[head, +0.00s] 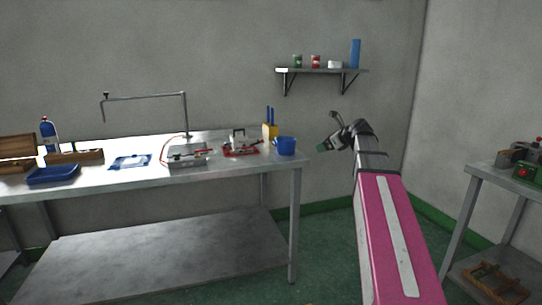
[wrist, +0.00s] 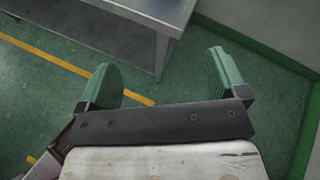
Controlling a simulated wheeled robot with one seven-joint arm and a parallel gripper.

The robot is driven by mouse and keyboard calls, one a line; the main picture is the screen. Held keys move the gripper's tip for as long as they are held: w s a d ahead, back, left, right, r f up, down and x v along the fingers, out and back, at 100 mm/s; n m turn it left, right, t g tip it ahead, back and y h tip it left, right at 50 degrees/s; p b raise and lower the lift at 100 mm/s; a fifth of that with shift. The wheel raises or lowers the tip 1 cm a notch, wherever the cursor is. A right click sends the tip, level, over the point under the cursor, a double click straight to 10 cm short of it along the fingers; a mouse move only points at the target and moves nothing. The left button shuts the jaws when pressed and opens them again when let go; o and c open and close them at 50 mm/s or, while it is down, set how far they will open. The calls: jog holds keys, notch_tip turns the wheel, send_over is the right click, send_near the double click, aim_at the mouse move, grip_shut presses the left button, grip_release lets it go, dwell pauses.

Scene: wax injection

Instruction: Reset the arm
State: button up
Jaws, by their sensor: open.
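My gripper (wrist: 166,80) shows in the wrist view with its two green fingers wide apart and nothing between them. Green floor and the lower part of a metal table lie beyond the fingers. In the head view my gripper (head: 322,147) is at the end of my pink arm, to the right of the long workbench (head: 215,172) and clear of it. It appears small there, and its fingers are partly hidden by the wrist.
A wall shelf (head: 322,70) carries cans. A second table (head: 508,181) stands at the right. Green floor (head: 325,235) between them is open.

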jog(key=s+a+f+n+g+h, duration=0.2)
jog(key=s+f+n, duration=0.3)
jog(key=f, duration=0.6)
jog(key=s+a+f+n+g+h, duration=0.15)
jog(key=s+f+n, duration=0.4)
jog(key=f, duration=0.55)
jog(key=s+a+f+n+g+h, duration=0.1)
jog(key=s+f+n+g+h, duration=0.3)
jog(key=s+f+n, duration=1)
jog(key=s+f+g, duration=0.1)
jog(key=s+f, duration=0.2)
jog(key=f, duration=0.1)
jog(key=shift+s+n+g, duration=0.15)
jog(key=shift+n+g, duration=0.2)
